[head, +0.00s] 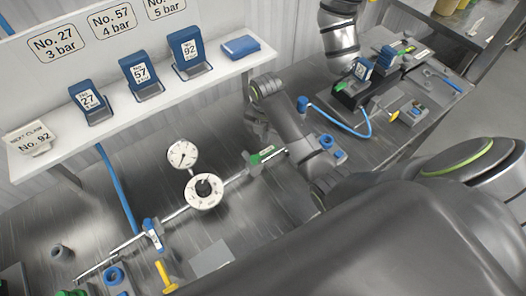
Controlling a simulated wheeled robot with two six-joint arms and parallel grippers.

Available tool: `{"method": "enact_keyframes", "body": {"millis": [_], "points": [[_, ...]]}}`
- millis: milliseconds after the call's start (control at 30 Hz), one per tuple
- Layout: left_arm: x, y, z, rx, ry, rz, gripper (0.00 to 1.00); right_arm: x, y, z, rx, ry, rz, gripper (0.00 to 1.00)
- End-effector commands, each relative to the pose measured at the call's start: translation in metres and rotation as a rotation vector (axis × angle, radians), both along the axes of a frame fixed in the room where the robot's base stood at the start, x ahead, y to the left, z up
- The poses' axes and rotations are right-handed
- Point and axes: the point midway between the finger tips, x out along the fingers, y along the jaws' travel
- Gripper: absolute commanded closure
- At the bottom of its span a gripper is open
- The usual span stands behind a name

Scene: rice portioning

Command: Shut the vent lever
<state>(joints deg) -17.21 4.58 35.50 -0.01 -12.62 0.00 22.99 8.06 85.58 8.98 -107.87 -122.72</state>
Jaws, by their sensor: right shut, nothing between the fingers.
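A yellow-handled lever (165,275) stands at the front left of the bench, below the pipe; I cannot tell for certain that it is the vent lever. A blue-and-white fitting (153,234) sits on the pipe (178,214) just above it. A green-marked part (263,155) sits on the pipe's right end. My right gripper (259,135) is shut and empty. It is dark and partly hidden by its own wrist, near the green-marked part and well away from the yellow lever. My left gripper is not in view.
A white shelf (165,100) with blue numbered holders (189,55) runs behind. A second station (410,95) with a blue hose (345,130) is at the right.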

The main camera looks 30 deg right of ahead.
Motion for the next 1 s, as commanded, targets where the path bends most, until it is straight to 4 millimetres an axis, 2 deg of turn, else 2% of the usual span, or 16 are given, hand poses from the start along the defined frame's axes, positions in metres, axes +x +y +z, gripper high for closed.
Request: {"method": "enact_keyframes", "body": {"millis": [333, 767, 1000], "points": [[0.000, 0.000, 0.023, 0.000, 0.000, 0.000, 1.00, -0.019, -0.002, 0.003, 0.001, 0.002, 0.000, 1.00], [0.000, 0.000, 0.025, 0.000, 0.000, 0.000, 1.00, -0.024, -0.003, 0.001, 0.001, 0.001, 0.000, 1.00], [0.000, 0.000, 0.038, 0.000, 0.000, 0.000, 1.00, -0.041, -0.005, 0.002, 0.000, 0.004, -0.001, 1.00]]}}
